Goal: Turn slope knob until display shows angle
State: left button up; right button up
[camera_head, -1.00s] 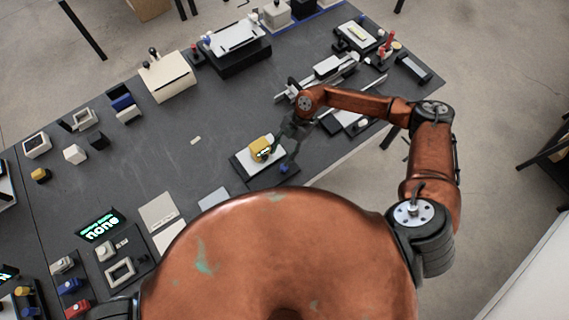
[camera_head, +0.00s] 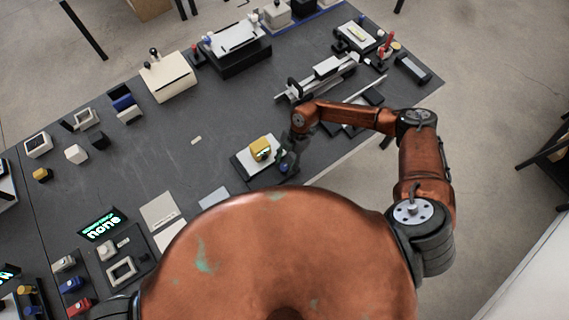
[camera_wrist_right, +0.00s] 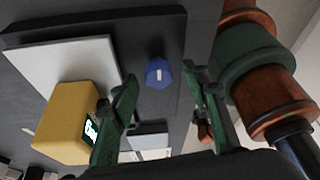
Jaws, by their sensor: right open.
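The slope knob is a blue round knob with a white mark (camera_wrist_right: 158,73), on a dark base. It lies between the two green fingertips of my right gripper (camera_wrist_right: 160,88) in the wrist view, with gaps on both sides. In the head view this gripper (camera_head: 287,160) is over the knob and mostly hides it. The right gripper is open and empty. A yellow box (camera_head: 260,146) with a small lit display stands on a pale plate (camera_head: 243,163) beside the knob; the box also shows in the wrist view (camera_wrist_right: 65,120). Its reading is too small to tell. My left gripper is out of view.
A metal rail device (camera_head: 322,76) stands behind my right arm on the dark table. A cream box (camera_head: 168,77) and a black and white device (camera_head: 236,45) stand at the back. The table left of the plate is mostly clear.

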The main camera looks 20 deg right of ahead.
jog(key=shift+c, duration=0.5)
jog(key=c, duration=1.1)
jog(key=shift+o, duration=0.2)
jog(key=shift+n, duration=0.3)
jog(key=n+b, duration=0.1)
jog(key=n, duration=0.1)
jog(key=n+g+h+b, duration=0.1)
jog(key=n+b, duration=0.1)
jog(key=n, duration=0.1)
jog(key=shift+w+a+f+n+g+h, duration=0.1)
jog(key=shift+w+a+n+g+h, duration=0.05)
jog(key=shift+n+g+h, duration=0.15)
jog(key=n+h+b, duration=0.1)
jog(key=n, duration=0.1)
jog(key=n+h+b, duration=0.1)
jog(key=n+b, duration=0.1)
jog(key=n, duration=0.1)
jog(key=shift+a, duration=0.1)
jog(key=shift+n, duration=0.4)
